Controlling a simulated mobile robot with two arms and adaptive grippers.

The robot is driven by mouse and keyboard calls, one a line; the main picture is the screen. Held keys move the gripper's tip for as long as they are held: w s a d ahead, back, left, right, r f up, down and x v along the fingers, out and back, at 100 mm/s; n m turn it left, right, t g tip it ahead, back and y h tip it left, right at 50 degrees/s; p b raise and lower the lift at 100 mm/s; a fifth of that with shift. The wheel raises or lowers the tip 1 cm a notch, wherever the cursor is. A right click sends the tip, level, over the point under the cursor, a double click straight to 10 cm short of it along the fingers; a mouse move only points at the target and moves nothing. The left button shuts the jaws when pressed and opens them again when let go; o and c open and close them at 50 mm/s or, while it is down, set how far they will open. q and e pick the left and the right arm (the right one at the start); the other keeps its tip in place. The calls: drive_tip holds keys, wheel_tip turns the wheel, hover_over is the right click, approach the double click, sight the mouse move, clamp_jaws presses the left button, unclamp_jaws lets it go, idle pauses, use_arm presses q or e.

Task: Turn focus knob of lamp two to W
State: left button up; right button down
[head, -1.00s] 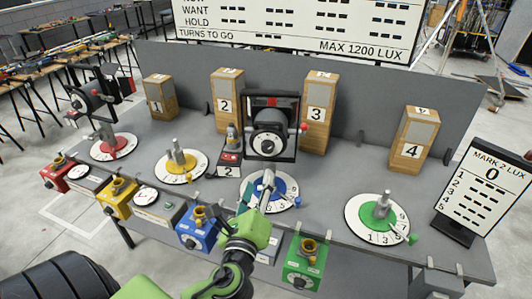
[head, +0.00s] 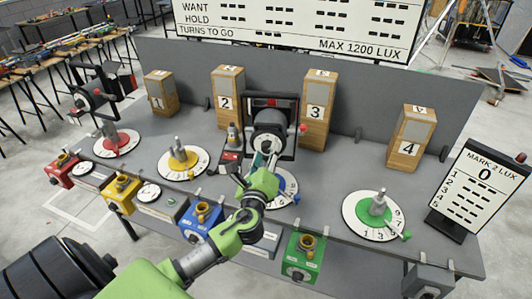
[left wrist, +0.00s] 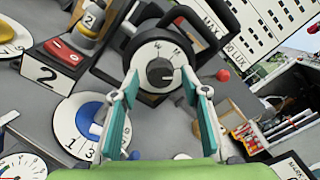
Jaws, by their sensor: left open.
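Lamp two (head: 270,108) is a black-framed lamp standing behind the blue dial, beside the black block marked 2 (left wrist: 48,74). Its focus knob (left wrist: 160,72) is a dark knob on a round white scale (left wrist: 150,52), facing me in the left wrist view. My right gripper is out of view.
The blue dial (head: 289,186) is partly hidden by my left gripper. The yellow dial (head: 183,161), red dial (head: 116,142) and green dial (head: 373,213) lie along the grey table. Wooden blocks numbered 3 (head: 318,112) and 4 (head: 410,138) stand behind.

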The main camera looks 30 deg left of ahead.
use_arm(q)
drive_tip(key=c, duration=1.1)
